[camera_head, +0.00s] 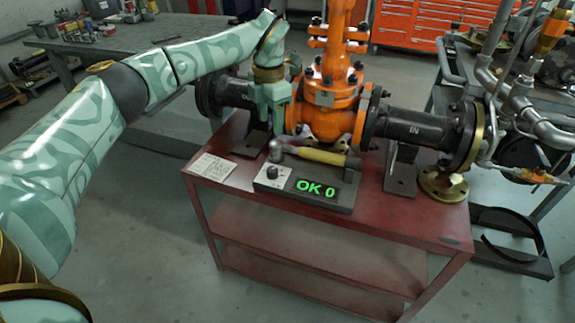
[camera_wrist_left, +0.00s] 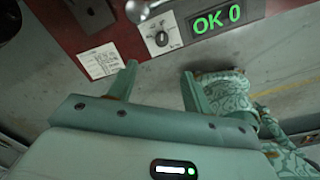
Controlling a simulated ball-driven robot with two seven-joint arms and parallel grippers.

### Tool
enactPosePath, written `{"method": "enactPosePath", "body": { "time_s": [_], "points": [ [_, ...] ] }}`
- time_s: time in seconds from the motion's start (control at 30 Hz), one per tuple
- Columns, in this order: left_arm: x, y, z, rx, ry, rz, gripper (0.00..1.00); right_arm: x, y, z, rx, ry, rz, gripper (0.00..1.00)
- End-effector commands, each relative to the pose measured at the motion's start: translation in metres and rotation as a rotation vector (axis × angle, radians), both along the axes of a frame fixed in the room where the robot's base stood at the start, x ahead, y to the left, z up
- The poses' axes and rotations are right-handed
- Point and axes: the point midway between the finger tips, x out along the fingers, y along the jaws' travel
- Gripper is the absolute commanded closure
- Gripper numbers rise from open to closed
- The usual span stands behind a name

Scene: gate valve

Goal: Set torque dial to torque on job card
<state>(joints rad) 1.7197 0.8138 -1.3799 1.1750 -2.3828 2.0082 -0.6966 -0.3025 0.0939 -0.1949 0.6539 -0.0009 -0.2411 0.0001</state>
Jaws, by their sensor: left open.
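The torque tester (camera_head: 305,184) sits at the red cart's front edge. Its green display reads OK 0, also in the left wrist view (camera_wrist_left: 216,19). Its small dark torque dial (camera_head: 272,171) is left of the display and also shows in the left wrist view (camera_wrist_left: 162,38). The white job card (camera_head: 212,167) lies left of the tester; in the left wrist view (camera_wrist_left: 99,61) its print is too small to read. My left gripper (camera_head: 275,125) is open and empty, above and behind the dial. In the wrist view its fingers (camera_wrist_left: 158,85) are apart, clear of the dial. My right gripper is out of view.
A torque wrench with a yellow handle (camera_head: 322,156) lies along the tester's back. The orange gate valve (camera_head: 325,105) and black flanged pipes stand close behind. A brass flange (camera_head: 443,185) is at the cart's right. The red cart top (camera_head: 370,210) is bare at the front right.

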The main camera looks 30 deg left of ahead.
Motion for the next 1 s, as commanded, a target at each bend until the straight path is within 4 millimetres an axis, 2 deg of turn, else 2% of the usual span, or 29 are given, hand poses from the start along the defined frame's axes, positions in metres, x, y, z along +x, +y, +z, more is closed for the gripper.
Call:
{"method": "enactPosePath", "body": {
  "time_s": [0.17,0.27,0.53,0.63,0.8,1.0],
  "points": [
    [-0.002,-0.001,-0.024,-0.008,0.019,-0.017,0.5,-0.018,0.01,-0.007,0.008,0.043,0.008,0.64],
    [-0.002,-0.001,-0.049,-0.009,0.023,-0.017,0.5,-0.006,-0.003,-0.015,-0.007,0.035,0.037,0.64],
    [-0.001,0.0,-0.123,-0.01,0.023,-0.016,0.5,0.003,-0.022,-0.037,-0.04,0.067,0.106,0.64],
    [-0.001,0.0,-0.147,-0.009,0.023,-0.015,0.5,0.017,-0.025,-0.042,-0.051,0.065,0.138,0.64],
    [-0.001,0.001,-0.157,-0.01,0.014,-0.014,0.5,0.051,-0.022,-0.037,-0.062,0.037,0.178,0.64],
    [-0.001,0.001,-0.163,-0.01,0.012,-0.015,0.5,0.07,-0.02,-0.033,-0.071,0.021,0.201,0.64]
  ]
}}
